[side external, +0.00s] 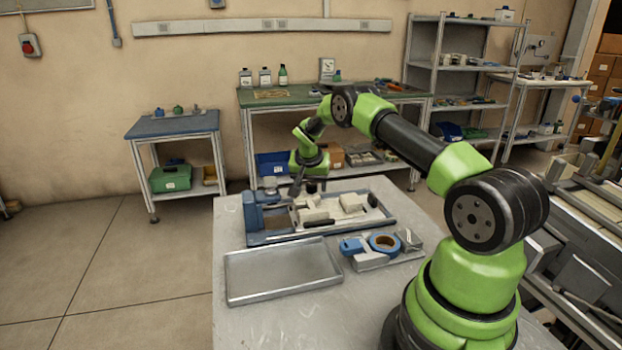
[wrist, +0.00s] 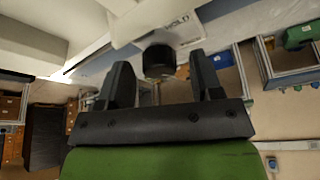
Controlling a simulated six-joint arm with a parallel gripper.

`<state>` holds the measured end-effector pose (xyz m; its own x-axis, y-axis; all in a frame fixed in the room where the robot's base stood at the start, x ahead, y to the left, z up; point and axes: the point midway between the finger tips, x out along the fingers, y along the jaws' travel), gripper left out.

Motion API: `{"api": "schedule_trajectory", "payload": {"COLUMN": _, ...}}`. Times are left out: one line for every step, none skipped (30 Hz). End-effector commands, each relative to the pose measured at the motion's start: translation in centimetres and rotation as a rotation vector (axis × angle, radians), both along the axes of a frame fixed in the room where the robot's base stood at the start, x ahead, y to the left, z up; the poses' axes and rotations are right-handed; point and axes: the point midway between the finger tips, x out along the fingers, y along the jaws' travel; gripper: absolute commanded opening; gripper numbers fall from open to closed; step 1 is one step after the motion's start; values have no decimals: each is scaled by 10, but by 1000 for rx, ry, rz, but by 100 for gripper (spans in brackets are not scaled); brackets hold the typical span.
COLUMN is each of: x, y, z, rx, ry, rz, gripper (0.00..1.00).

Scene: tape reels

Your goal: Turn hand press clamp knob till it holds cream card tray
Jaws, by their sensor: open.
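My gripper (wrist: 160,85) is open in the wrist view, its two black fingers spread. A round black knob (wrist: 158,61) shows between and just beyond the fingertips, with a visible gap to each finger. The knob sits against a pale body (wrist: 140,22) that bears partly readable dark lettering.
An empty metal tray (side external: 282,272) lies in front on the worktable. To its right are a blue tape roll (side external: 385,244) and a blue dispenser-like piece (side external: 351,246). A green-topped bench (side external: 300,98) and a small blue-topped table (side external: 172,125) stand behind. The table's near left is clear.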

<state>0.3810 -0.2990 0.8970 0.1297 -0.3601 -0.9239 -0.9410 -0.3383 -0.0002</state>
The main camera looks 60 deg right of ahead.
Motion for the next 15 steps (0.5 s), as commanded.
{"api": "schedule_trajectory", "payload": {"x": 0, "y": 1, "z": 3, "rx": -1, "ry": -1, "rz": 1, "gripper": 60}}
{"api": "schedule_trajectory", "payload": {"x": 0, "y": 2, "z": 6, "rx": -1, "ry": -1, "rz": 1, "gripper": 60}}
{"api": "schedule_trajectory", "payload": {"x": 0, "y": 3, "z": 10, "rx": -1, "ry": -2, "rz": 2, "gripper": 60}}
{"api": "schedule_trajectory", "payload": {"x": -1, "y": 5, "z": 14, "rx": -1, "ry": 0, "rz": 2, "gripper": 60}}
{"api": "schedule_trajectory", "payload": {"x": -2, "y": 6, "z": 18, "rx": -2, "ry": -2, "rz": 3, "gripper": 60}}
{"api": "schedule_trajectory", "payload": {"x": -3, "y": 9, "z": 24, "rx": -2, "ry": -2, "rz": 3, "gripper": 60}}
{"api": "schedule_trajectory", "payload": {"x": -3, "y": 11, "z": 30, "rx": -1, "ry": -2, "rz": 2, "gripper": 60}}
{"api": "schedule_trajectory", "payload": {"x": -4, "y": 13, "z": 35, "rx": -2, "ry": -2, "rz": 2, "gripper": 60}}
{"api": "schedule_trajectory", "payload": {"x": -5, "y": 16, "z": 43, "rx": -2, "ry": -2, "rz": 2, "gripper": 60}}
{"api": "schedule_trajectory", "payload": {"x": -6, "y": 18, "z": 48, "rx": -3, "ry": -4, "rz": 2, "gripper": 60}}
{"api": "schedule_trajectory", "payload": {"x": -7, "y": 20, "z": 53, "rx": -2, "ry": -3, "rz": 3, "gripper": 60}}
{"api": "schedule_trajectory", "payload": {"x": -7, "y": 23, "z": 60, "rx": -2, "ry": -3, "rz": 3, "gripper": 60}}
{"api": "schedule_trajectory", "payload": {"x": -8, "y": 25, "z": 65, "rx": -3, "ry": -4, "rz": 2, "gripper": 60}}
{"api": "schedule_trajectory", "payload": {"x": -9, "y": 27, "z": 69, "rx": -1, "ry": -2, "rz": 2, "gripper": 60}}
{"api": "schedule_trajectory", "payload": {"x": -10, "y": 29, "z": 74, "rx": -2, "ry": -3, "rz": 1, "gripper": 60}}
